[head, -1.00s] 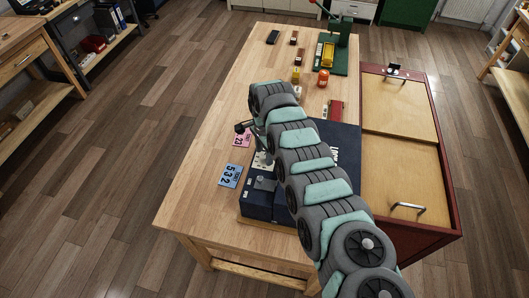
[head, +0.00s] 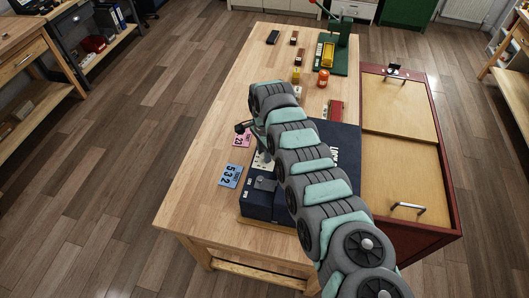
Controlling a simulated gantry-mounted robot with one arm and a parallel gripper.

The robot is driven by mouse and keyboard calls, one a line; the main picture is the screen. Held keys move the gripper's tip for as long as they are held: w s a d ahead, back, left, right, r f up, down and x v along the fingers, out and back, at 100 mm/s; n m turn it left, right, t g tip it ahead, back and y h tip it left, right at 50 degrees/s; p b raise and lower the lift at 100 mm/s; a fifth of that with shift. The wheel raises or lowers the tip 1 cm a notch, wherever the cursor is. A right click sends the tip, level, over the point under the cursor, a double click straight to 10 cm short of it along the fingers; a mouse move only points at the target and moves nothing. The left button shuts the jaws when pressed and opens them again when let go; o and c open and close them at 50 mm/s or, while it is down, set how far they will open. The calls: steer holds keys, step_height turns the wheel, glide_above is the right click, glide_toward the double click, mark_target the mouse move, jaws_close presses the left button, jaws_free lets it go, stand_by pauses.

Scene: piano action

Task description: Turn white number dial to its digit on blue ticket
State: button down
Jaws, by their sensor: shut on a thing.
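The blue ticket (head: 230,176) lies flat on the wooden table, left of the dark blue machine (head: 258,207). My gripper (head: 259,148) points down at the far left part of the machine, over a pale panel (head: 262,164). My arm hides most of the gripper and the jaw tips. The jaws are shut on a small part there, most likely the white number dial. The dial, its digit and the machine's other dials cannot be made out.
A pink ticket (head: 241,140) lies just beyond the blue one. Small toy vehicles, a red car (head: 336,108) and a green stand (head: 338,60) are farther back. A red cabinet (head: 444,190) adjoins the table's right side. The table's left side is clear.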

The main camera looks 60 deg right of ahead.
steer(key=n+p, duration=0.2)
steer(key=shift+r+n, duration=0.1)
steer(key=shift+n, duration=0.3)
steer(key=n+b, duration=0.1)
steer(key=n, duration=0.3)
steer(key=n+b, duration=0.1)
steer(key=n, duration=0.4)
steer(key=shift+n+b, duration=0.8)
steer(key=shift+n, duration=1.1)
steer(key=c, duration=1.1)
jaws_free()
